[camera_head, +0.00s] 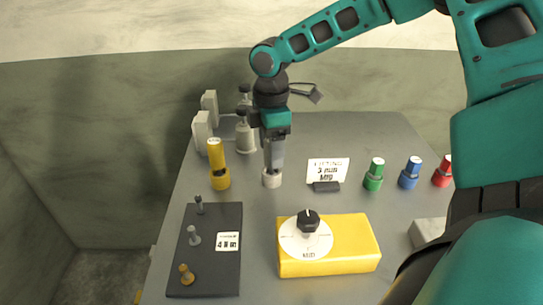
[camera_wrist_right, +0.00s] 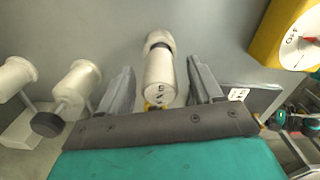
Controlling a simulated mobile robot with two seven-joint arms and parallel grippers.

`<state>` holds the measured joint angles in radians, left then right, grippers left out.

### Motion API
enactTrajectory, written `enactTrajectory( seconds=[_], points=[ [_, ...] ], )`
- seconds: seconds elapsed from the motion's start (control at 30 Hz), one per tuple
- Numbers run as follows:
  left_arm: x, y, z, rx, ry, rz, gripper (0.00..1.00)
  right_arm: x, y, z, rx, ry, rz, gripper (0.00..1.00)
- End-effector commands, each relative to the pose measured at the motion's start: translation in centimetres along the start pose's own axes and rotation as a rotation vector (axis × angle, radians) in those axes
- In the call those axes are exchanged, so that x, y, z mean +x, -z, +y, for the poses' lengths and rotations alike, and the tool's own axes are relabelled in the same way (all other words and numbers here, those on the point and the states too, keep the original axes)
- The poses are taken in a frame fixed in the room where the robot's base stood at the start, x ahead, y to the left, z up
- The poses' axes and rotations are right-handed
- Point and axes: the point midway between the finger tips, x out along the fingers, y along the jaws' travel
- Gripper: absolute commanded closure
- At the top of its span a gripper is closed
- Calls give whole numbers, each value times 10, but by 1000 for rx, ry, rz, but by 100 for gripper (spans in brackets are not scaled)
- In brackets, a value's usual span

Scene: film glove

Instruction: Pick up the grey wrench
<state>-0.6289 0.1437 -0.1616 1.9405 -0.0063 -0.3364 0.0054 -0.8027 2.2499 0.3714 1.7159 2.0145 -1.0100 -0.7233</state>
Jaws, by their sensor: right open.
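The grey wrench appears to be the pale grey-white cylinder (camera_wrist_right: 159,75) marked with a dark "5", standing in a round collar on the table. In the right wrist view it stands between the two fingers of my right gripper (camera_wrist_right: 160,88), with a gap visible on either side. In the head view my right gripper (camera_head: 273,160) points down over it. Only its pale base (camera_head: 272,180) shows there, the rest hidden behind the fingers. My right gripper is open. My left gripper is not in view.
A yellow cylinder (camera_head: 216,160) stands close on the left. A small sign (camera_head: 328,173) and green (camera_head: 374,174), blue (camera_head: 410,172) and red (camera_head: 443,172) pieces stand to the right. In front are a yellow dial box (camera_head: 350,250) and a dark board (camera_head: 207,278) with pegs. Pale fixtures (camera_head: 203,130) stand behind.

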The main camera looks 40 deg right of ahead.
Motion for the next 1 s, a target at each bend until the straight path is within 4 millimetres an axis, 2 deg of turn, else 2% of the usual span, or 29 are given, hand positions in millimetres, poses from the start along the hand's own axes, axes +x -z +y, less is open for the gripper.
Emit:
enactTrajectory(
  seconds=[0.13,0.4,1.0],
  points=[
    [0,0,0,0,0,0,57,15,-1,0,1,1,-2,35],
    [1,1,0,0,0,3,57,17,-1,0,2,-1,0,37],
    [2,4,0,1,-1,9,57,16,-1,0,1,-1,0,95]
  ],
)
